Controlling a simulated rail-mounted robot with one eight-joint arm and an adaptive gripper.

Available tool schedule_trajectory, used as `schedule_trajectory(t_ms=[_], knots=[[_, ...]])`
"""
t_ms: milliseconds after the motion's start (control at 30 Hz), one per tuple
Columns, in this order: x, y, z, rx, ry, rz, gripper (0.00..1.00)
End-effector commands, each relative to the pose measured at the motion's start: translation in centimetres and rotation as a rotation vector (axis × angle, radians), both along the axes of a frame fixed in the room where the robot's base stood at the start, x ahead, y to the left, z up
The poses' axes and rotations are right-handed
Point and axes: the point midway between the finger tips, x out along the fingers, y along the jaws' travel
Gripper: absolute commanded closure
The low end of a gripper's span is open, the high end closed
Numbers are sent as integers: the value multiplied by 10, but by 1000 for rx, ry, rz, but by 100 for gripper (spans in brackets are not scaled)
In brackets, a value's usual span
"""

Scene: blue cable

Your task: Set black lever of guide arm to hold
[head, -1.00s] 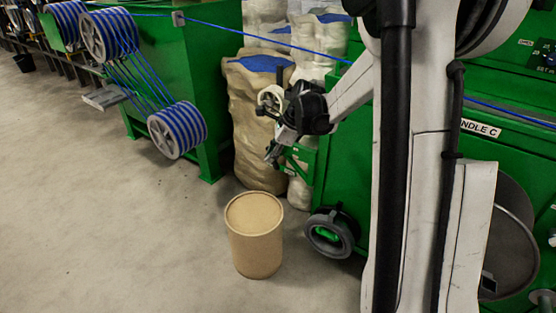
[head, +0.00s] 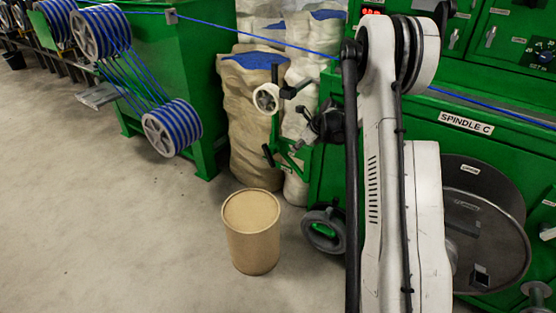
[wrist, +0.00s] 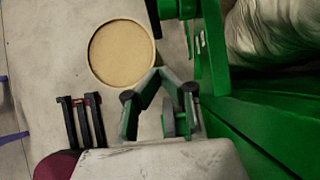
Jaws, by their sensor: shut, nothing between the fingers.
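The green guide arm (head: 290,157) stands out from the machine's left side, with a pale pulley (head: 266,98) at its upper end. A black T-shaped piece beside the pulley looks like the black lever (head: 291,90); its set position cannot be read. My gripper (head: 325,123) appears as a dark shape just right of the guide arm, apart from the lever as far as I can tell.
A tan drum (head: 251,232) stands on the floor in front; its round lid (wrist: 122,54) shows in the wrist view. Large sacks (head: 258,125) stand behind the guide arm. A blue cable (head: 252,37) runs overhead to the green machine (head: 480,148).

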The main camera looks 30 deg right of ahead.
Motion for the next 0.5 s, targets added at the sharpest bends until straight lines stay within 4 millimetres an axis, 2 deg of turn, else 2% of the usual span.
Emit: schedule_trajectory(t_ms=[300, 500], knots=[[1, 1, -3, -1, 1, 2, 100], [12, 8, -23, -1, 0, 3, 100]])
